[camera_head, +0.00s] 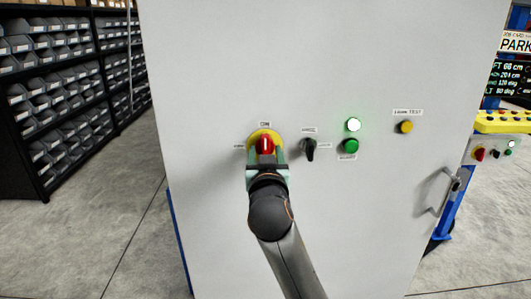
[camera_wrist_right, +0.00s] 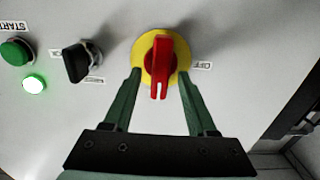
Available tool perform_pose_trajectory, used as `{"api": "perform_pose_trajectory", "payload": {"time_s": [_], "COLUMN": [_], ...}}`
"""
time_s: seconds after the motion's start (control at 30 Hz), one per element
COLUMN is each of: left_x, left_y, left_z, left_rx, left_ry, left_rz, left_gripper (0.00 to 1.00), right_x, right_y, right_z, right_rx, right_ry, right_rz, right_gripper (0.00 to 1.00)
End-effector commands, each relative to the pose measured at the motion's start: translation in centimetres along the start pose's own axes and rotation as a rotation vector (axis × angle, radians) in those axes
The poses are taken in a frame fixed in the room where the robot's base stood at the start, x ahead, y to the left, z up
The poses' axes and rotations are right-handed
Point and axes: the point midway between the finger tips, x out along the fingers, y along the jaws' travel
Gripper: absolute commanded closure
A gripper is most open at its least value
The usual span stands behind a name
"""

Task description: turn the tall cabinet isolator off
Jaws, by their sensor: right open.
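The isolator is a red handle (camera_head: 266,145) on a round yellow plate, set in the front of the tall grey cabinet (camera_head: 222,60). The handle stands upright, in line with the ON label above it; the OFF label is at its left. My right gripper (camera_head: 266,158) is open at the isolator, hiding its lower part. In the right wrist view, the gripper (camera_wrist_right: 159,75) has one finger on each side of the red handle (camera_wrist_right: 160,75), with gaps showing. The OFF label (camera_wrist_right: 201,66) is at the right there. My left gripper is not in view.
Right of the isolator are a black selector switch (camera_head: 309,149), a lit lamp (camera_head: 353,125), a green button (camera_head: 351,146) and a yellow button (camera_head: 405,127). The cabinet's door handle (camera_head: 437,192) sticks out at right. Shelves of bins (camera_head: 62,90) stand at left.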

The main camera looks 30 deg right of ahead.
Motion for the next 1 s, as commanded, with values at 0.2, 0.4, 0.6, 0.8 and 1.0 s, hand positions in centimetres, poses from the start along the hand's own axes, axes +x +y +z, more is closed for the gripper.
{"api": "perform_pose_trajectory", "payload": {"time_s": [0.2,0.4,0.6,0.8,1.0], "left_x": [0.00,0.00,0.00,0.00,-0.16], "left_y": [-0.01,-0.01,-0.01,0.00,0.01], "left_z": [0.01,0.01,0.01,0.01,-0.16], "left_rx": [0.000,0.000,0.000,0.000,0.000], "left_ry": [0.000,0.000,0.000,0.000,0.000], "left_rz": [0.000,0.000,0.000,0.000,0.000], "left_gripper": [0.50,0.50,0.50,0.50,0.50], "right_x": [0.01,0.01,0.01,0.01,0.02], "right_y": [0.00,0.00,0.01,0.01,0.00], "right_z": [-0.01,-0.02,-0.02,-0.03,-0.11], "right_rx": [0.000,0.000,0.000,0.000,-0.013], "right_ry": [0.000,0.001,0.001,0.001,0.001], "right_rz": [0.000,0.000,0.000,0.000,0.000], "right_gripper": [0.62,0.84,1.00,1.00,1.00]}}
